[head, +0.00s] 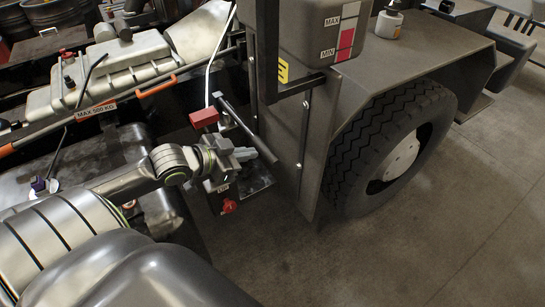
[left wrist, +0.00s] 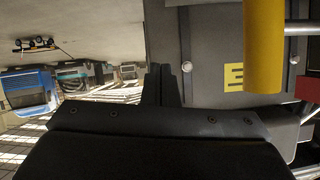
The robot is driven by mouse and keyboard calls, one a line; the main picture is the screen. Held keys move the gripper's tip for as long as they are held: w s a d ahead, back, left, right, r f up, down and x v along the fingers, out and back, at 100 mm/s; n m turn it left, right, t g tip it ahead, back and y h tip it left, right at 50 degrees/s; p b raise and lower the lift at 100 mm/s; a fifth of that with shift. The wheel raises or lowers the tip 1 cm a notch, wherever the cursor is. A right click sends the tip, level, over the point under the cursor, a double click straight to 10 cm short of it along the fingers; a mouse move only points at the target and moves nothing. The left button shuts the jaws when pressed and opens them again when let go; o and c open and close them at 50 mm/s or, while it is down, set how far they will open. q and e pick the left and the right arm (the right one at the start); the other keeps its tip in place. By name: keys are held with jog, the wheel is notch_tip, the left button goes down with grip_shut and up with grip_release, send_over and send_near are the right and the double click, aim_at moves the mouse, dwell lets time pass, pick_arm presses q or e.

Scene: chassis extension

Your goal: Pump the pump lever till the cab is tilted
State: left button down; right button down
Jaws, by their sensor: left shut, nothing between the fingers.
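The pump lever (head: 240,128) is a dark slanted rod beside the red block (head: 204,117) at the chassis side in the head view. My left gripper (head: 262,155) is shut and empty close to the lever's lower end; I cannot tell whether they touch. Its closed fingers (left wrist: 166,86) also show in the left wrist view. A yellow cylinder (left wrist: 263,45) stands at the upper right there; I cannot tell whether it belongs to the lever. A red part (left wrist: 309,88) shows at the right edge. The cab cannot be made out clearly. My right gripper is out of view.
A grey panel (head: 312,150) and a large tyre (head: 385,140) stand right of the gripper. A tank marked MAX and MIN (head: 325,30) and a black bracket (head: 268,60) are above. Open floor (head: 440,240) lies at the lower right.

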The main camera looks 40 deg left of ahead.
pick_arm(q)
jog(key=shift+w, duration=0.1)
send_over(273, 159)
jog(key=s+d, duration=0.2)
notch_tip(273, 159, down, 4)
jog(key=f, duration=0.1)
jog(key=f+p, duration=0.1)
jog(key=f, duration=0.1)
jog(key=shift+w+a+p, duration=0.2)
jog(key=shift+a+p, duration=0.05)
jog(key=shift+p, duration=0.05)
jog(key=shift+s+a+f, duration=0.15)
jog(key=shift+s+f, duration=0.05)
jog(key=shift+f, duration=0.3)
jog(key=shift+f, duration=0.1)
